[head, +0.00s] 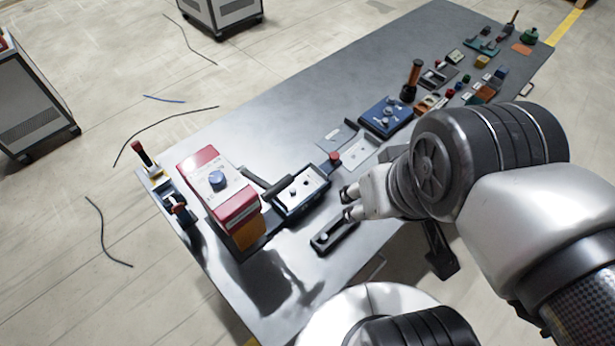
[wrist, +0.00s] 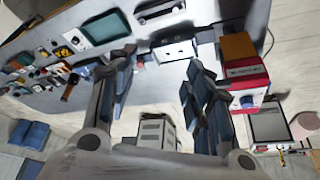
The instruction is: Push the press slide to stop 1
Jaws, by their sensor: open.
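The red and white press (head: 217,185) with a blue knob stands at the left end of the table, and shows at right in the wrist view (wrist: 247,83). Beside it is a dark framed unit with a pale top plate (head: 302,187) and a dark bar toward the press. A dark slotted track (head: 335,236) with a small light knob lies nearer the front edge. I cannot tell for sure which part is the press slide, and no stop number is readable. My gripper (head: 349,203) is open and empty, above the table just right of the pale-topped unit; its fingers frame the wrist view (wrist: 160,60).
A red knob (head: 334,157) and grey plates lie behind my gripper. A blue fixture (head: 386,116) and several small parts fill the far right of the table (head: 262,105). A red-topped lever (head: 142,153) stands at the left edge. The table's back middle is clear.

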